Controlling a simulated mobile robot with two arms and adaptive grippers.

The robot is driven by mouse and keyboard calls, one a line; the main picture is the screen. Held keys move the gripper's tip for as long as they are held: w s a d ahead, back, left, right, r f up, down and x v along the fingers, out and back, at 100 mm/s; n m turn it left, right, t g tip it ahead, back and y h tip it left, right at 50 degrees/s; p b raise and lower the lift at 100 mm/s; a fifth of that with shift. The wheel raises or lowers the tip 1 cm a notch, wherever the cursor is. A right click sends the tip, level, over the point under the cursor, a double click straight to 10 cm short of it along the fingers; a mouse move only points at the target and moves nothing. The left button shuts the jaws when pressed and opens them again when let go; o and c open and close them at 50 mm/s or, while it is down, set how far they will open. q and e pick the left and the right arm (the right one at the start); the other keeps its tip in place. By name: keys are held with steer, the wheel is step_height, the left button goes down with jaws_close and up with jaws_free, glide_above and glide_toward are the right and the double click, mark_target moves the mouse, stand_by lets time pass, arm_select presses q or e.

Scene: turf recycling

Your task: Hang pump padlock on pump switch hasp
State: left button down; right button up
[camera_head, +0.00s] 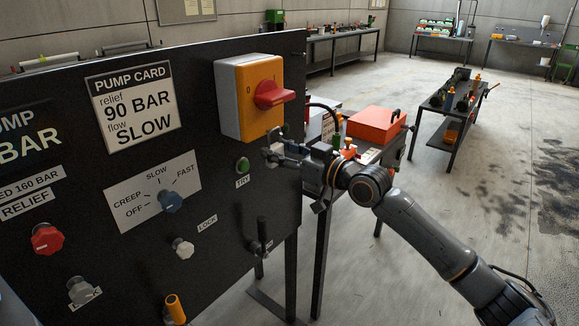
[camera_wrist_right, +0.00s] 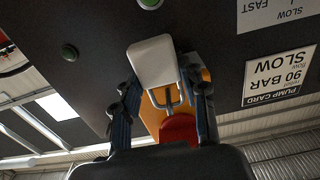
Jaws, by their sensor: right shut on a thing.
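The pump switch is a yellow box (camera_head: 250,100) with a red handle (camera_head: 272,94), mounted at the upper right of the black panel. My right gripper (camera_head: 276,150) is just below the switch box, close to the panel face. In the right wrist view my right gripper (camera_wrist_right: 163,100) is shut on the pump padlock (camera_wrist_right: 152,62), a pale block with a metal shackle (camera_wrist_right: 165,98). The shackle overlaps the yellow box and red handle in that view; I cannot tell whether it touches the hasp. The hasp is not clearly visible. My left gripper is not in view.
A table with an orange case (camera_head: 376,125) stands behind my right arm. Open floor lies to the right.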

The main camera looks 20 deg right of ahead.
steer(key=shift+f, duration=0.15)
steer(key=o, duration=1.3)
steer(key=shift+s+d, duration=0.1)
